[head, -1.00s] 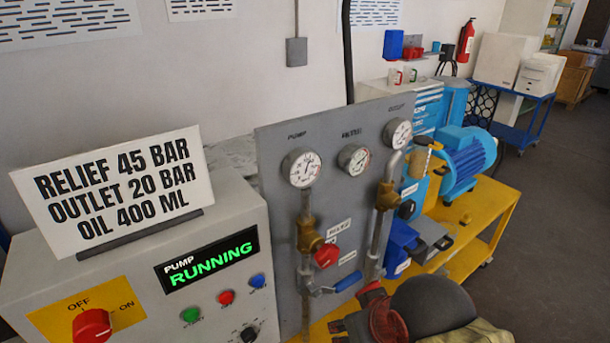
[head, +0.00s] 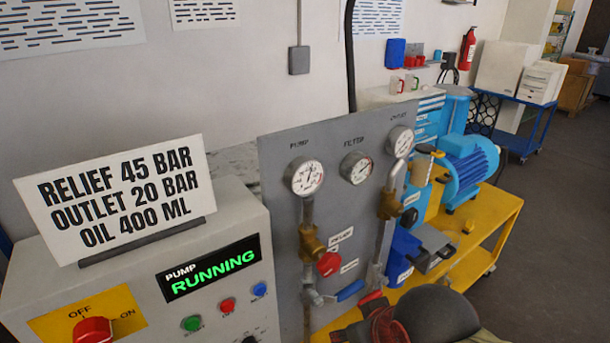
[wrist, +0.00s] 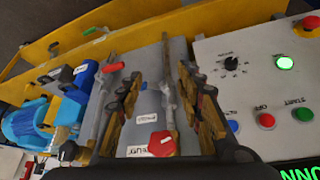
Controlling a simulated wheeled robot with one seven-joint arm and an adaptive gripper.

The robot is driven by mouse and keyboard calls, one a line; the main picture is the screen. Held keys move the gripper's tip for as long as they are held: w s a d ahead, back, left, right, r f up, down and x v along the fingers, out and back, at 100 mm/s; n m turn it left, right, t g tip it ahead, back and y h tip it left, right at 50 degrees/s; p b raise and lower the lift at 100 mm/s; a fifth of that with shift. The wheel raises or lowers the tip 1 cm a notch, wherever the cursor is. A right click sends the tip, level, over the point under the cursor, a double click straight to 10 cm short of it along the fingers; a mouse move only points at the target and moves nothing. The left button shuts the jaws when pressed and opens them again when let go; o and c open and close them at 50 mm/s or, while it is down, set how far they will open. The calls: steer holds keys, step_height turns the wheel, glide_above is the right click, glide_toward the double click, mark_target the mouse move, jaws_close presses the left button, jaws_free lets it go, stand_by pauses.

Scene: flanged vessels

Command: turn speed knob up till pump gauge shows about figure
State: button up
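The speed knob appears to be the black dial (wrist: 231,64) on the control box in the wrist view; only its top edge (head: 250,339) shows at the bottom of the head view. The round white pump gauge (head: 304,177) is at the panel's upper left, under the word PUMP. Its needle points roughly upward; its figures are too small to read. My gripper (wrist: 164,102) is open and empty, its two fingers apart over the gauge panel, with the knob to the right of them. In the head view my arm's end is at the bottom, partly cut off.
The control box (head: 225,218) carries a green RUNNING display (head: 213,262), a red OFF/ON switch (head: 92,330) and coloured buttons. Pipes, a red valve knob (head: 328,264) and a blue lever (head: 350,290) stick out from the grey panel (head: 280,155). A sign (head: 120,195) stands on the box.

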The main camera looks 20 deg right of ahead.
steer(key=shift+o, duration=0.8)
